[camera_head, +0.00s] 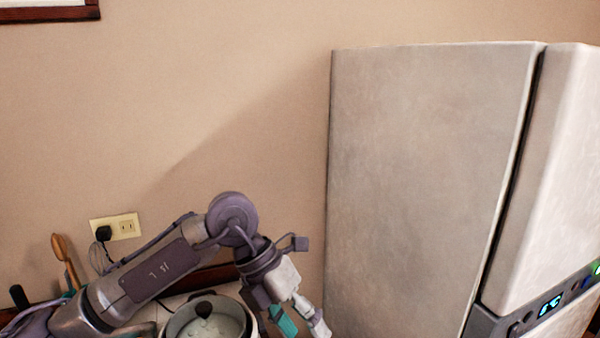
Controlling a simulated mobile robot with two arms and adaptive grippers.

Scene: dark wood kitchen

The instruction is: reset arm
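My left arm comes in from the lower left and bends down at its wrist. My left gripper (298,324) is at the bottom centre, between a pale round pot or cooker and a large pale fridge. Its tips run towards the picture's lower edge, so I cannot tell whether it is open or shut. I see nothing clearly held in it. My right arm and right gripper are not in view.
The pot or cooker (240,325) has a dark knob and stands just left of the gripper. The fridge (425,170) with a lit panel (550,304) fills the right. A wall outlet (126,227) and wooden utensil (60,249) are left.

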